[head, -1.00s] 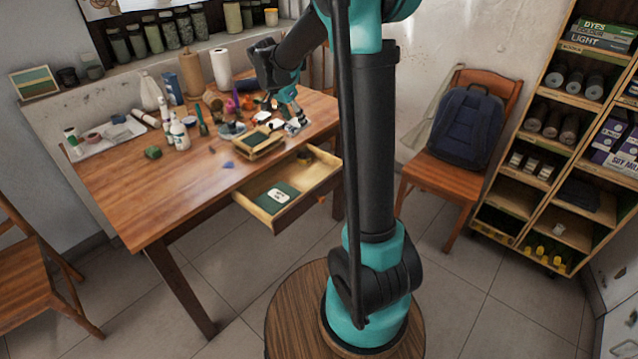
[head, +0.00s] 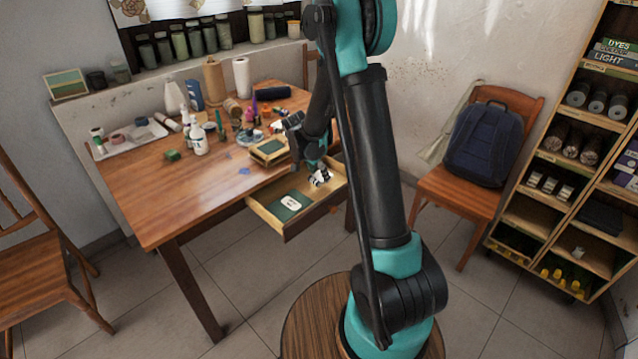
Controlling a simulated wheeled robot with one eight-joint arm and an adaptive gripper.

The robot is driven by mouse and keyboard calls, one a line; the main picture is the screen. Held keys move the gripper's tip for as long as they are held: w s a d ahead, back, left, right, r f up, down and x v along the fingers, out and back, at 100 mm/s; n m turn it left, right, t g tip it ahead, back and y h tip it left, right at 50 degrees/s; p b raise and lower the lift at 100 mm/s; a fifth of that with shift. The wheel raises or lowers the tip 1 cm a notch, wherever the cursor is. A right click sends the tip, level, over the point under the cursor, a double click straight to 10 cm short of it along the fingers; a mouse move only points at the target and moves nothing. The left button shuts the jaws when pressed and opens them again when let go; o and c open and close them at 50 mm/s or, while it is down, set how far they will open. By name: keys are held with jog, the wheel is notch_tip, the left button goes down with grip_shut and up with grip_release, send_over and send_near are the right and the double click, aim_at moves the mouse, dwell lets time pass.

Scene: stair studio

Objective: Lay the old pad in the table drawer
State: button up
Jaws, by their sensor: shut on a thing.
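My gripper (head: 319,177) is over the right, inner part of the open table drawer (head: 288,230), pointing down. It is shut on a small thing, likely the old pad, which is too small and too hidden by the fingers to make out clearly. I cannot tell whether it touches the drawer floor. The drawer is pulled out from the table's front right side. A flat green item with a white label (head: 291,203) lies in its left part.
The wooden table (head: 180,205) holds a small wooden tray (head: 267,161) just behind the drawer, with bottles, rolls and jars farther back. Its front left is mostly clear. A chair with a blue backpack (head: 484,145) stands to the right, beside a shelf (head: 545,180).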

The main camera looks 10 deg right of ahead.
aim_at(317, 178)
jog(key=shift+f, duration=2.15)
jog(key=shift+f, duration=0.15)
jog(key=o, duration=1.2)
jog(key=shift+c, duration=0.2)
jog(key=v, duration=1.2)
jog(key=s+d+n+y, duration=0.2)
jog(key=s+d+n, duration=0.2)
jog(key=s, duration=0.9)
jog(key=s+d+n+t+y, duration=0.1)
jog(key=s+d+n, duration=0.3)
jog(key=s, duration=1)
jog(key=shift+d+r+n+y, duration=0.3)
jog(key=shift+n+y, duration=0.1)
jog(key=shift+n, duration=1)
